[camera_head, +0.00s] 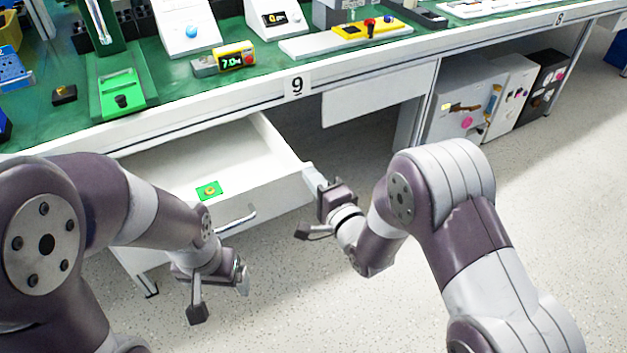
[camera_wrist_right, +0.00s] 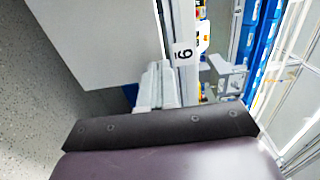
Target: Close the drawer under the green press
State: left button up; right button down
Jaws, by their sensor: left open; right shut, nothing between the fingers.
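The white drawer (camera_head: 285,183) under the bench stands pulled out, below the green press (camera_head: 122,88). A small green piece with an orange centre (camera_head: 209,190) lies inside it. Its bar handle (camera_head: 236,221) is on the front face, partly behind my left arm. My left gripper (camera_head: 242,276) is open, low in front of the drawer front and apart from the handle. My right gripper (camera_head: 311,177) is shut and empty at the drawer's right front corner; I cannot tell whether it touches. Its closed fingers show in the right wrist view (camera_wrist_right: 156,85), beside a large white panel (camera_wrist_right: 95,40).
The bench edge with label 9 (camera_head: 295,86) runs above the drawer. A second white drawer (camera_head: 380,95) to the right looks shut. Cabinets (camera_head: 468,100) stand further right under the bench. The speckled floor (camera_head: 330,300) in front is clear.

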aim_at(287, 146)
dwell(0.3)
jog(key=b+x, duration=0.1)
jog(key=x, duration=1.1)
jog(key=shift+w+b, duration=0.15)
jog(key=shift+b, duration=0.25)
jog(key=x, duration=0.5)
jog(key=shift+w, duration=0.1)
pick_arm(q)
jog(key=shift+w+a+f, duration=0.3)
jog(key=shift+w+f, duration=0.2)
jog(key=shift+f, duration=0.05)
jog(key=shift+w+a+f, duration=0.3)
jog(key=shift+w+f, duration=0.2)
jog(key=shift+f, duration=0.05)
pick_arm(e)
jog(key=shift+w+a, duration=0.4)
jog(key=shift+w, duration=0.15)
